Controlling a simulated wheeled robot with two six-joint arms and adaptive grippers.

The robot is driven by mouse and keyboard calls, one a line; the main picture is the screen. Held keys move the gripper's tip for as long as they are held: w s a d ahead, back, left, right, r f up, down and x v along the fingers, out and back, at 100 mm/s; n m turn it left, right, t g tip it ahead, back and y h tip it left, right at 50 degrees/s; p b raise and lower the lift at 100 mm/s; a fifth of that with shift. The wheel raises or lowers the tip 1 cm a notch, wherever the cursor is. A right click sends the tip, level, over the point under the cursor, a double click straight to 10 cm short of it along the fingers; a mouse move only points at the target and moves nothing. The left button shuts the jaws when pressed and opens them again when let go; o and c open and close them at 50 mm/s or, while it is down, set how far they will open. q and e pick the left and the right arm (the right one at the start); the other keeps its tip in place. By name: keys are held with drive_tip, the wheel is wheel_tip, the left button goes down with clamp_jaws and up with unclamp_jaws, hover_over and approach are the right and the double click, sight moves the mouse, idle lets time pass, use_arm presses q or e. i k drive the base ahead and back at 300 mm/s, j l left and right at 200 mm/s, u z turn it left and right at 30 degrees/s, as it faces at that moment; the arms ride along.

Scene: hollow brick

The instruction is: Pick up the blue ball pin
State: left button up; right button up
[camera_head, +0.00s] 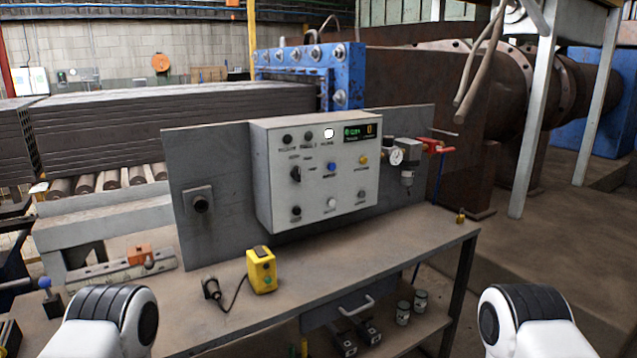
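The blue ball pin (45,283) is at the far left of the head view, near the left end of the workbench. Its round blue head is on top, and a short dark stem or base shows below it. It appears upright. White and black rounded parts of my arms show at the bottom left and bottom right. Neither gripper shows, and nothing is seen touching the pin.
The workbench (370,262) carries a grey control box (318,172) on an upright panel. A yellow button box (261,270) with a cable stands in front. An orange-topped fixture (139,255) sits right of the pin. Dark blocks (8,338) lie at the lower left.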

sight(45, 281)
drive_tip(key=u, duration=1.45)
